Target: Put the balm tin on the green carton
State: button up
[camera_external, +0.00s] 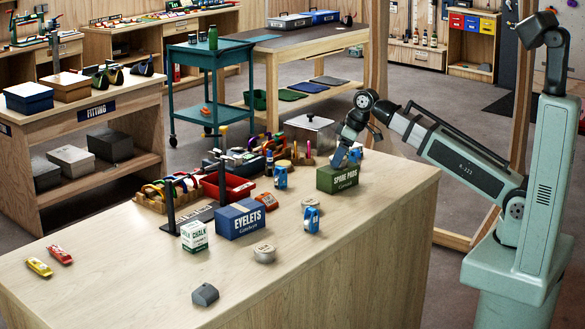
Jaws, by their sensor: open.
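The green carton (338,181), lettered SPARE PADS, stands upright near the back right of the wooden bench. My gripper (339,161) is open and points down at the carton's top; whether it touches the carton is too small to tell. No tin shows on the carton or between the fingers. Two low round tins lie on the bench: a silver tin with a pale label (264,253) at the front, and another round tin (311,203) left of and in front of the carton. Their labels are too small to read, so I cannot tell which is the balm tin.
A blue EYELETS box (238,220), a white and green chalk box (195,237) and a blue device (312,219) stand near the tins. A grey block (205,294) lies at the front. A red bin (228,186) and tools crowd the back. The right front bench is clear.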

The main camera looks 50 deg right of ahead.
jog(key=v, duration=1.1)
jog(key=shift+r, duration=0.35)
jog(key=shift+s, duration=0.15)
